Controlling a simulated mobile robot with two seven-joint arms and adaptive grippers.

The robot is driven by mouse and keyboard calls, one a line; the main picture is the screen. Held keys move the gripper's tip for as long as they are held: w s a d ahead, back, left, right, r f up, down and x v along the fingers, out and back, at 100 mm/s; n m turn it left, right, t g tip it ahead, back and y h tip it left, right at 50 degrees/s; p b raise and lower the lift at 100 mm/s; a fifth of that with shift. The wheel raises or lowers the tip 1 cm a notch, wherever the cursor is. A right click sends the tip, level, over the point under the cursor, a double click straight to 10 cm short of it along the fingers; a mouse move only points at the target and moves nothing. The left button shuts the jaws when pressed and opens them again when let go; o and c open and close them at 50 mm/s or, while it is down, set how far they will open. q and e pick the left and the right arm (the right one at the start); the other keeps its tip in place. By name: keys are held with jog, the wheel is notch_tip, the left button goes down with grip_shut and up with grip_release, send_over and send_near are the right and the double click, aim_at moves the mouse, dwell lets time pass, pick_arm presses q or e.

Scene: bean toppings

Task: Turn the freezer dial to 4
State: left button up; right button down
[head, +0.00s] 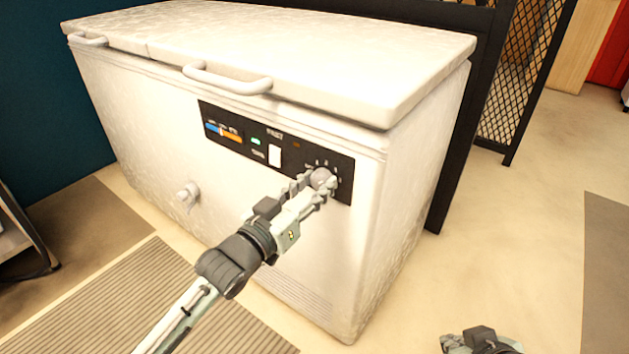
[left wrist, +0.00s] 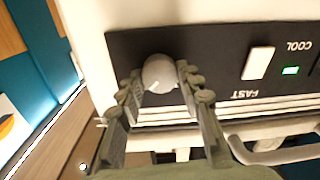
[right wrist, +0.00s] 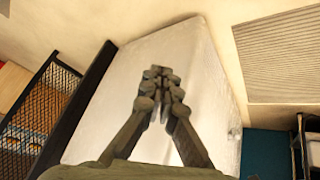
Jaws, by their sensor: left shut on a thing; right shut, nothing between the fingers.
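The white chest freezer (head: 240,110) stands with its lid shut. Its black control panel (head: 343,163) is on the front, at the right. The round grey dial (head: 321,178) sits at the panel's right end, with small marks around it too small to read. In the left wrist view the dial (left wrist: 159,73) is between the fingers of my left gripper (left wrist: 158,85), which is shut on it. My left gripper also shows in the head view (head: 318,186). My right gripper (right wrist: 160,75) is shut and empty, in front of the freezer's white surface in its wrist view.
The panel also has a white switch (head: 274,156), a green light (head: 256,141) and a coloured gauge (head: 223,132). A round knob (head: 187,193) sticks out low on the freezer front. A black mesh partition (head: 515,80) stands to the right.

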pick_arm(q)
jog(key=shift+r+m+p, duration=0.1)
jog(key=shift+m+p, duration=0.6)
jog(key=shift+m, duration=0.3)
pick_arm(e)
jog(key=s+d+f+g+h, duration=0.2)
jog(key=s+d+g, duration=0.2)
jog(key=s+d, duration=0.15)
pick_arm(q)
jog(key=m+p, duration=0.1)
jog(key=m, duration=0.1)
jog(key=shift+m+p, duration=0.3)
jog(key=shift+p, duration=0.05)
jog(key=shift+m+p, duration=0.45)
jog(key=shift+m, duration=0.65)
pick_arm(e)
notch_tip(320, 180, down, 7)
jog(key=w+a+y, duration=0.1)
jog(key=shift+w+r+m, duration=0.15)
jog(key=shift+w+m, duration=0.15)
jog(key=shift+a, duration=0.1)
pick_arm(q)
jog(key=o, duration=1.2)
jog(key=shift+c, duration=0.2)
jog(key=shift+s, duration=0.1)
